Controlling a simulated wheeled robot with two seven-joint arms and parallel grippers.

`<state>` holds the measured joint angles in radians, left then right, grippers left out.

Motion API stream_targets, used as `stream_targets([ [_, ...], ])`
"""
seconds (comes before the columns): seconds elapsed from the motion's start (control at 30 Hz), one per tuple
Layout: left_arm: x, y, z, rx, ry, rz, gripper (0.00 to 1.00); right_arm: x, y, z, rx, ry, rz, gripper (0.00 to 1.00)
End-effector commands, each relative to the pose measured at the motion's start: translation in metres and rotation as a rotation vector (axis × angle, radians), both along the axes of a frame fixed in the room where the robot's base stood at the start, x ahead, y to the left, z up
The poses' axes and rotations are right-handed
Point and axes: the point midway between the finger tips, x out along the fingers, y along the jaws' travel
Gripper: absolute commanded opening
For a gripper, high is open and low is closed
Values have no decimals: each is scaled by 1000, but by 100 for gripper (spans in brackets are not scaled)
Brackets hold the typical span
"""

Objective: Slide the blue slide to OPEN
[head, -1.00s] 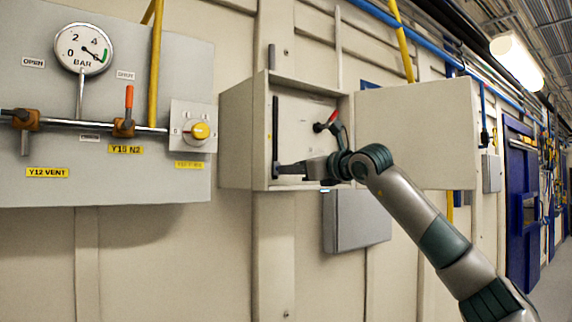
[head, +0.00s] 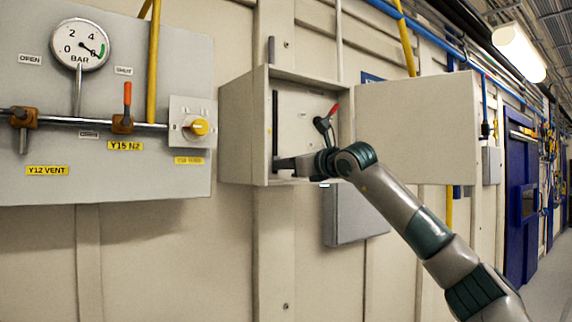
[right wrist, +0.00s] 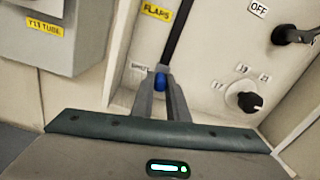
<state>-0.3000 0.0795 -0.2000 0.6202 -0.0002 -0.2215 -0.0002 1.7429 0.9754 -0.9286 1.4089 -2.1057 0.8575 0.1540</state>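The blue slide (right wrist: 160,82) is a small blue knob at the lower end of a long black slot (right wrist: 181,30), beside a small label that seems to read SHUT (right wrist: 140,67). My right gripper (right wrist: 160,77) has one finger on each side of the slide, and both seem to touch it. In the head view my right gripper (head: 281,163) is inside the open wall box (head: 243,135), at the foot of the slot; the slide is hidden there. The slot's upper end is outside the right wrist view. My left gripper is not in view.
The box's door (head: 416,130) stands open to the right. Inside the box are a red-tipped lever (head: 332,112) and, in the right wrist view, a black rotary knob (right wrist: 248,100) and an OFF label (right wrist: 259,9). A gauge panel (head: 110,185) is at left.

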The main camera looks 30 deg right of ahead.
Motion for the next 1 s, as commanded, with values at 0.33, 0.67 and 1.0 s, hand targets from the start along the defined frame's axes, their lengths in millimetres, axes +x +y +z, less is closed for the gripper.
stream_targets([
  [0.33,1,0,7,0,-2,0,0,0,0,14,1,-2,0,0],
  [0.67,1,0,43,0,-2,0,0,0,0,81,3,-4,1,0],
  [1.0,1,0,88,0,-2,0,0,0,0,156,1,-3,1,0],
])
